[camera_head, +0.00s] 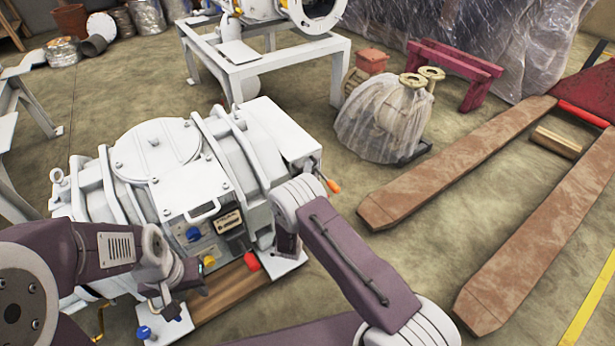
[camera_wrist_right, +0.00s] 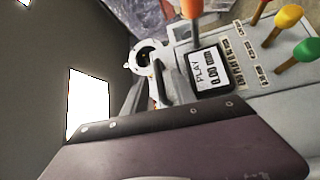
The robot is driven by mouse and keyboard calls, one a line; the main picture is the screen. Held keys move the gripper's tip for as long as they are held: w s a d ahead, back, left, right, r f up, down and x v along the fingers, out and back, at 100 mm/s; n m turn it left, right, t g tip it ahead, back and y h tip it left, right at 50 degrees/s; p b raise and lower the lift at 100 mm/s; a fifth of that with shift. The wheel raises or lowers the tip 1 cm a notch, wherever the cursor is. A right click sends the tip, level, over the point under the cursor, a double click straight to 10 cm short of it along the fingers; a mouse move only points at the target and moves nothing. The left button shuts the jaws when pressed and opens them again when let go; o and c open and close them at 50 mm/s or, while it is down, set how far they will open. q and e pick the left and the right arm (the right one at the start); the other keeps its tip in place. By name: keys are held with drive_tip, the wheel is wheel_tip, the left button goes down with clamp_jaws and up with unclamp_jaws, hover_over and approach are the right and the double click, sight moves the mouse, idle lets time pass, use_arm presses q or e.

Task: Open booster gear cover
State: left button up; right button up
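The white vacuum machine (camera_head: 90,205) stands at left centre in the head view. A round bolted cover (camera_head: 152,150) lies flat on its top. A front panel with a white handle (camera_head: 202,213) appears closed; I cannot tell which part is the booster gear cover. My left gripper (camera_head: 168,298) is low in front of the machine, above a blue knob (camera_head: 143,332); its finger gap is unclear. My right gripper (camera_head: 287,243) is by the machine's right front, mostly hidden by my arm. The right wrist view shows a gauge display (camera_wrist_right: 208,70) close by.
Orange (camera_wrist_right: 192,8), yellow (camera_wrist_right: 288,17) and green (camera_wrist_right: 307,48) knobs stand beside the display. A red knob (camera_head: 251,261) and a wooden beam (camera_head: 230,290) lie along the machine's front. An orange-tipped lever (camera_head: 333,186) sticks out at its right. Pallet forks (camera_head: 455,170) lie farther right.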

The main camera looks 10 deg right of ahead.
drive_tip(key=shift+w+d+r, duration=0.1)
drive_tip(key=shift+w+d, duration=0.2)
drive_tip(key=shift+w, duration=0.35)
clamp_jaws()
idle(0.9)
